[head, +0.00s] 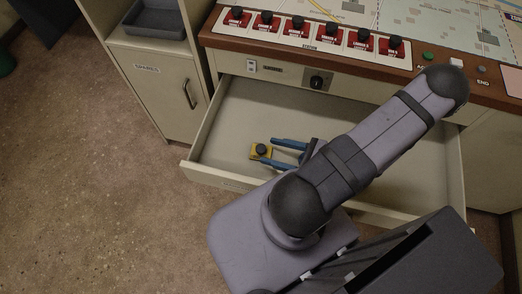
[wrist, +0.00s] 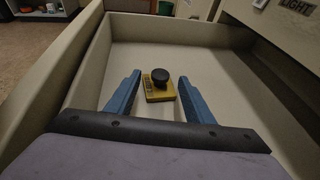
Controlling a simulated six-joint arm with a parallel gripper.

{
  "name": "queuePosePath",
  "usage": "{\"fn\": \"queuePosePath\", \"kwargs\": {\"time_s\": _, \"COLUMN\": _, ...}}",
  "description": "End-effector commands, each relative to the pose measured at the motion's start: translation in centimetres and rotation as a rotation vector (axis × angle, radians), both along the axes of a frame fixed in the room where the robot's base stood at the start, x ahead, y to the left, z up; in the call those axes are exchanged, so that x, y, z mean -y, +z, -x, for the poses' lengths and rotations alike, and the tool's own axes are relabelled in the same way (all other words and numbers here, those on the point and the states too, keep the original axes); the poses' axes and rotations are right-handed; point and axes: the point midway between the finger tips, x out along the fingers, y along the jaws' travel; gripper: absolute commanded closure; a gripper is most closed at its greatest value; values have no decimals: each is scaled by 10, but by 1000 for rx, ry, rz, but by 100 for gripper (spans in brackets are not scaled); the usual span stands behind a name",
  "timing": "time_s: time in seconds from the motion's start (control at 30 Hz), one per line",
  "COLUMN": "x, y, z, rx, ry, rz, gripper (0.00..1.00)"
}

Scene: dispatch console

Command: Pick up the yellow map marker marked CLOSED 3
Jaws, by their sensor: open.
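The yellow map marker (head: 255,153) is a small yellow block with a black round knob on top. It lies on the floor of the open drawer (head: 330,112), near its front left part. In the wrist view the marker (wrist: 159,95) sits between the two blue fingers, with dark lettering on its left side too small to read. My gripper (head: 268,150) is open and low in the drawer. Its fingers lie on either side of the marker with gaps showing in the wrist view. Whether they are level with the block is hard to tell.
Drawer walls (wrist: 85,70) surround my gripper. Above the drawer is the console with several red blocks with black knobs (head: 265,22) and a map board (head: 410,20). A cabinet with a grey tray (head: 155,18) stands at left. The drawer's floor around the marker is bare.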

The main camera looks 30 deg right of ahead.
Motion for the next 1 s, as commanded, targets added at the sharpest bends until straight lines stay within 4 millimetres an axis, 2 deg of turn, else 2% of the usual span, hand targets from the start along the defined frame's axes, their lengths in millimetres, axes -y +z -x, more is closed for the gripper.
{"fn": "queuePosePath", "kwargs": {"time_s": 0.5, "x": -25, "y": -16, "z": -37, "rx": 0, "ry": 4, "rz": -2, "gripper": 52}}
{"fn": "queuePosePath", "kwargs": {"time_s": 0.83, "x": -26, "y": -18, "z": -41, "rx": 0, "ry": 1, "rz": 0, "gripper": 52}}
{"fn": "queuePosePath", "kwargs": {"time_s": 0.87, "x": -26, "y": -18, "z": -41, "rx": 0, "ry": 1, "rz": 0, "gripper": 54}}
{"fn": "queuePosePath", "kwargs": {"time_s": 1.0, "x": -26, "y": -18, "z": -41, "rx": 0, "ry": 1, "rz": 0, "gripper": 88}}
